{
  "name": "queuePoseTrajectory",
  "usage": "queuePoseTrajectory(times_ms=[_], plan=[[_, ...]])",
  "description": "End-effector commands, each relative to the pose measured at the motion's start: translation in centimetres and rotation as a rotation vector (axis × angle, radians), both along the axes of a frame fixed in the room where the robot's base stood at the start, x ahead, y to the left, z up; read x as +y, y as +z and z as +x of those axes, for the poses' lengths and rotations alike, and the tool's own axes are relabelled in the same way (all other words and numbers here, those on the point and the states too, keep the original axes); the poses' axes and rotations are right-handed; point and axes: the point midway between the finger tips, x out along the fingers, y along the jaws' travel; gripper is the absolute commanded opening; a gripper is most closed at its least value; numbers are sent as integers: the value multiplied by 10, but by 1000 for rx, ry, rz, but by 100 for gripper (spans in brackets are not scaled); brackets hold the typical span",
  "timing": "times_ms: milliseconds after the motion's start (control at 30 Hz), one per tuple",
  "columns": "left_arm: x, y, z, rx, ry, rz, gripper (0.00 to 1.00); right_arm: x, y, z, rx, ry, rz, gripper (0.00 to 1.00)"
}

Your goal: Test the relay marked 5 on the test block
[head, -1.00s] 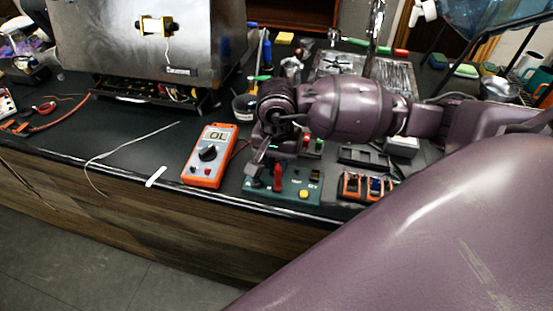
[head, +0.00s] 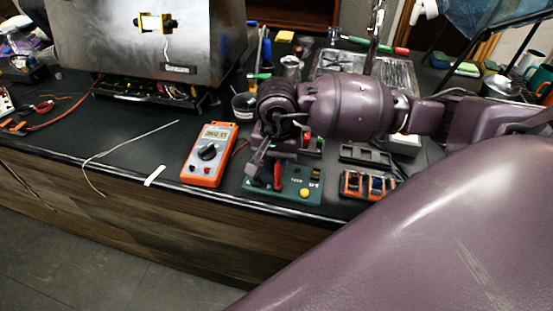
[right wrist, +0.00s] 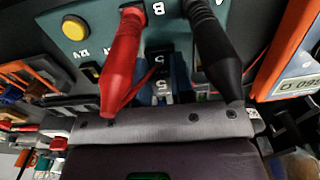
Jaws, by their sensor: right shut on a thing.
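The green test block (head: 315,187) sits near the bench's front edge, with a yellow button (head: 304,193). It fills the top of the right wrist view (right wrist: 105,22). A red plug (right wrist: 122,55) and a black plug (right wrist: 212,45) stand in it. Between them is the relay marked 5 (right wrist: 161,86), at the block and partly hidden by the plugs. My right gripper (head: 255,163) is shut on this relay; its fingertips are mostly hidden. The orange multimeter (head: 205,168) lies left of the block, its display showing a number. My left gripper is not in view.
An orange rack (head: 366,187) with several relays stands right of the block. The steel brewer (head: 140,50) stands at the back left. A wire (head: 130,140) and a white strip (head: 155,176) lie left of the multimeter, with bare bench around them.

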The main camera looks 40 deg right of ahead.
Motion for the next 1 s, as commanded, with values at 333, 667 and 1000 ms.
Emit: queuePoseTrajectory(times_ms=[333,667,1000], plan=[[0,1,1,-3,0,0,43,0,1,0,-1,0,0,0],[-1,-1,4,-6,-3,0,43,0,0,1,-2,0,-1,0],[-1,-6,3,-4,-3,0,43,-1,-1,0,-1,0,0,0]])
